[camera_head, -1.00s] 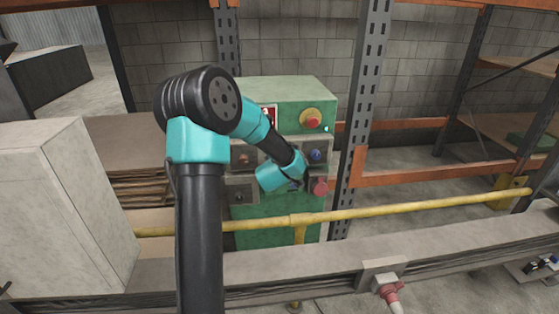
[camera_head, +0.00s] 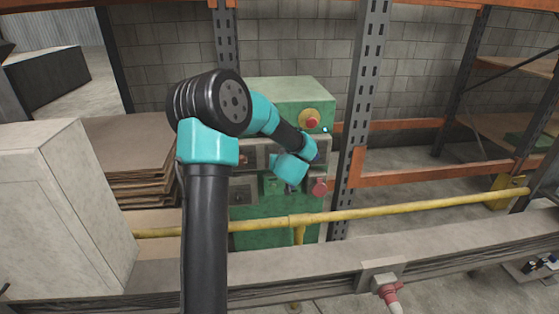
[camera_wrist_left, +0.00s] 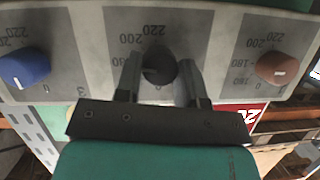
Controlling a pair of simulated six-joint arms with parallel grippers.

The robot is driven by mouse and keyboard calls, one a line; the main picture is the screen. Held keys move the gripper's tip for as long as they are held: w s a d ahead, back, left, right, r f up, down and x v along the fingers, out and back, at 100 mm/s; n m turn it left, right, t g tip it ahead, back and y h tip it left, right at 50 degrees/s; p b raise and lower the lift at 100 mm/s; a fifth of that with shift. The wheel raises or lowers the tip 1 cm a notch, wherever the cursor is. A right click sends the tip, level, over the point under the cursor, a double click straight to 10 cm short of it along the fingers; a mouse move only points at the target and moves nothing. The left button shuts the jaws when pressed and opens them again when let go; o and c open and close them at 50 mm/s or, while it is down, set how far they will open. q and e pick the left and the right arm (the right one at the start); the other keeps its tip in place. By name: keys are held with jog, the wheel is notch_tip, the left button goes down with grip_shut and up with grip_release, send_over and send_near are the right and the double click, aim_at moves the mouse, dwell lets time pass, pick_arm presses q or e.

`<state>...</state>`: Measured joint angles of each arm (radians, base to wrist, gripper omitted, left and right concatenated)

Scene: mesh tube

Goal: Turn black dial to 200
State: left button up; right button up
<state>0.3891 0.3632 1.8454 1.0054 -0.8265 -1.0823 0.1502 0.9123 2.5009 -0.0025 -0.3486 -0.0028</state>
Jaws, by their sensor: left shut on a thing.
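The black dial (camera_wrist_left: 158,66) sits on a grey panel (camera_wrist_left: 210,45) in the left wrist view. Numbers including 220, 200 and 180 are printed around it. My left gripper (camera_wrist_left: 160,82) has one finger on each side of the dial and is shut on it. The dial's exact pointer reading is hard to make out. In the head view my left arm's teal wrist is in front of the green control box (camera_head: 295,92) and hides the dial and fingers. My right gripper is in neither view.
A blue dial (camera_wrist_left: 25,67) and an orange dial (camera_wrist_left: 278,68) flank the black one. The box carries a red button on yellow (camera_head: 312,122) and a lower red knob (camera_head: 320,187). A yellow rail (camera_head: 400,207) crosses in front, and a rack post (camera_head: 362,110) stands right.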

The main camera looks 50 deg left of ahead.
pick_arm(q)
jog(key=m+g+y, duration=0.1)
jog(key=m, duration=0.1)
jog(key=m+g+y, duration=0.1)
jog(key=m, duration=0.1)
jog(key=shift+w+d, duration=0.1)
jog(key=shift+w, duration=0.05)
dwell(0.4)
jog(key=o, duration=0.9)
jog(key=v, duration=1.7)
jog(key=shift+d, duration=0.2)
